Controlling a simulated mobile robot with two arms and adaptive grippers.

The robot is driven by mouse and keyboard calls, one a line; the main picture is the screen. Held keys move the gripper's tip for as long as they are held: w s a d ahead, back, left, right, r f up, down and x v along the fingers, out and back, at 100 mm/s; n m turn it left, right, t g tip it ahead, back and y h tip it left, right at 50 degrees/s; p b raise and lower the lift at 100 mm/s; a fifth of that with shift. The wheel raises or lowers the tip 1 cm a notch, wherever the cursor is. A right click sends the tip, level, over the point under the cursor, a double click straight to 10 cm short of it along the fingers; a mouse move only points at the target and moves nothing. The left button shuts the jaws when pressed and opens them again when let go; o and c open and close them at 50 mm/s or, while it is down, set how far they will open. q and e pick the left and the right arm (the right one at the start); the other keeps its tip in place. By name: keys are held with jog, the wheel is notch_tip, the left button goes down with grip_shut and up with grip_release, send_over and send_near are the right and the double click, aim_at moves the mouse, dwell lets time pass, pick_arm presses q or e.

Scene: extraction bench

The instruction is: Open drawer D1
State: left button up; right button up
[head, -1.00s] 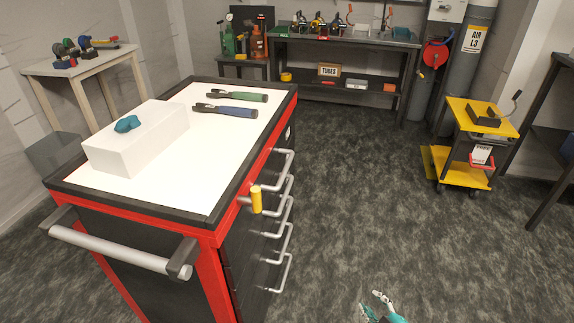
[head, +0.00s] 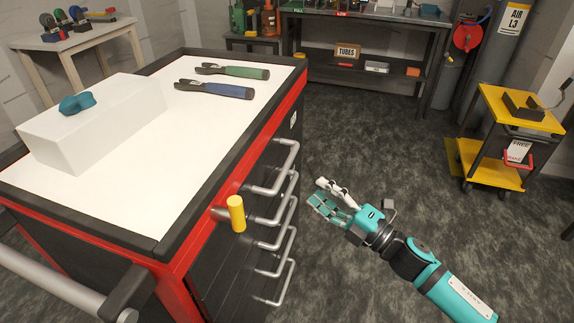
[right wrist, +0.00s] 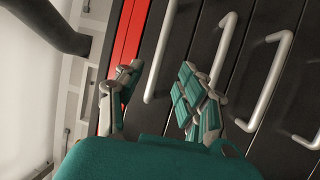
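The red and black tool cabinet (head: 285,112) has a column of drawers with grey bar handles on its right side. The drawers look shut; I cannot read which is labelled D1. The top handle (head: 276,168) also shows in the right wrist view (right wrist: 161,50), where it lies between my fingers in the picture. My right gripper (head: 317,192) is open and empty, to the right of the handles and apart from them. In the right wrist view its spread fingers (right wrist: 157,75) point toward the drawer fronts. My left gripper is not in view.
A yellow grip (head: 236,213) sticks out near the cabinet's front corner, close to the handles. A white block with a teal piece (head: 77,104) and two pliers-like tools (head: 232,71) lie on top. A yellow cart (head: 520,108) stands at right. Floor beside the cabinet is clear.

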aim_at(287, 164)
jog(key=x, duration=1)
jog(key=shift+w+a+r, duration=0.1)
jog(key=shift+w+a, duration=0.15)
jog(key=shift+a, duration=0.05)
grip_shut()
